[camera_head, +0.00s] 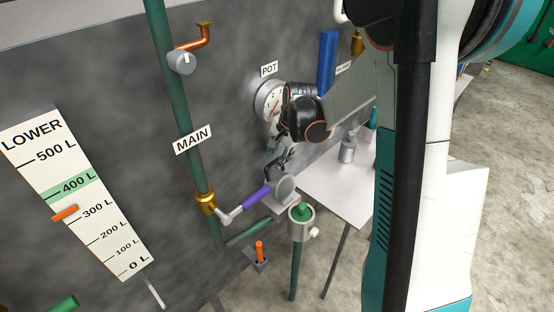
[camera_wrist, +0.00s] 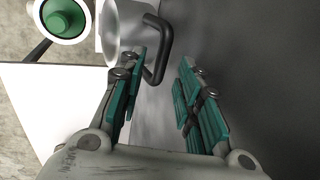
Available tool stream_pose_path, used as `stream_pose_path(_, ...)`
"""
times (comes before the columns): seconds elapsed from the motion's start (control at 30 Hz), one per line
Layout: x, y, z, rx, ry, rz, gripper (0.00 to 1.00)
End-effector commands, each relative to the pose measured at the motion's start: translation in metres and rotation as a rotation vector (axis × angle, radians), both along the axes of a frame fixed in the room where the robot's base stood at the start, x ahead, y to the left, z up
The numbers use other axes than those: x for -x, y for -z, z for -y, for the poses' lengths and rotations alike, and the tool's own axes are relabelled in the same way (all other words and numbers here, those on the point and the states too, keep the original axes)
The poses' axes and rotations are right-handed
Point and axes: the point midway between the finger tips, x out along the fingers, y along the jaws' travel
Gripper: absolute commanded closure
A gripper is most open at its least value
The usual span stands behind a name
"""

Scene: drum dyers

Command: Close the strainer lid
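The strainer (camera_head: 302,231) is a grey cup with a green inside on a green pipe, below and right of my gripper. Its mouth is uncovered, and it also shows at the top left of the wrist view (camera_wrist: 84,24). The round grey lid (camera_head: 286,188) stands swung up and tilted beside the mouth. It shows in the wrist view (camera_wrist: 112,35) with its dark bent handle (camera_wrist: 164,38). My gripper (camera_wrist: 163,57) is open, teal-padded fingers apart. The handle lies near the left fingertip and partly between the fingers; I cannot tell whether they touch. In the head view my gripper (camera_head: 283,155) is partly hidden.
A white table (camera_head: 335,195) with a small grey container (camera_head: 348,151) stands behind the strainer. A purple-handled valve lever (camera_head: 257,195) is close left of the lid. The dark wall with the POT gauge (camera_head: 268,100) is close beside my gripper. An orange-handled pedal (camera_head: 260,251) is lower left.

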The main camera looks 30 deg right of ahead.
Motion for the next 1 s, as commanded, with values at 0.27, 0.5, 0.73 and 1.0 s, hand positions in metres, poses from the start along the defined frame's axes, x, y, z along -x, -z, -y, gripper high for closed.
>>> stream_pose_path(0.27,-0.0037,0.0129,-0.0016,0.000,0.000,0.000,0.69)
stream_pose_path(0.5,-0.0036,0.0126,-0.0016,0.000,0.000,0.000,0.78)
stream_pose_path(0.73,-0.0037,0.0125,-0.0015,0.000,-0.001,0.000,1.00)
stream_pose_path(1.0,-0.0030,0.0115,0.0005,-0.007,0.000,0.022,1.00)
